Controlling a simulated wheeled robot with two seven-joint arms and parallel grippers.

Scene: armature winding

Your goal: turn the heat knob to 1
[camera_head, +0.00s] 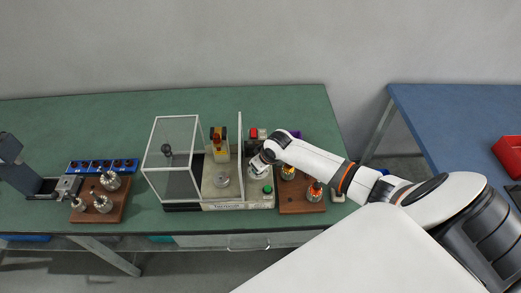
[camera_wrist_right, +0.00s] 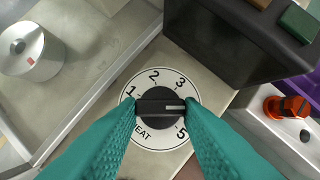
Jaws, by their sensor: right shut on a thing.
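The heat knob (camera_wrist_right: 147,107) is a black bar-shaped knob with a white pointer mark, in the middle of a white dial (camera_wrist_right: 160,76) reading HEAT, 1, 2, 3 and 5. The pointer lies level and points right, between the 3 and the 5; the number there is hidden by a finger. My right gripper (camera_wrist_right: 161,110) has its teal fingers shut on the two ends of the knob. In the head view it reaches the right part of the machine (camera_head: 231,205), and its fingertips are hard to make out. My left gripper is not in view.
A clear box (camera_head: 172,150) stands on the machine's left. A wooden board (camera_head: 300,207) with orange-topped parts lies to the right. A dark block (camera_wrist_right: 240,45) stands close beside the dial, and a silver round knob (camera_wrist_right: 30,50) is further left.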

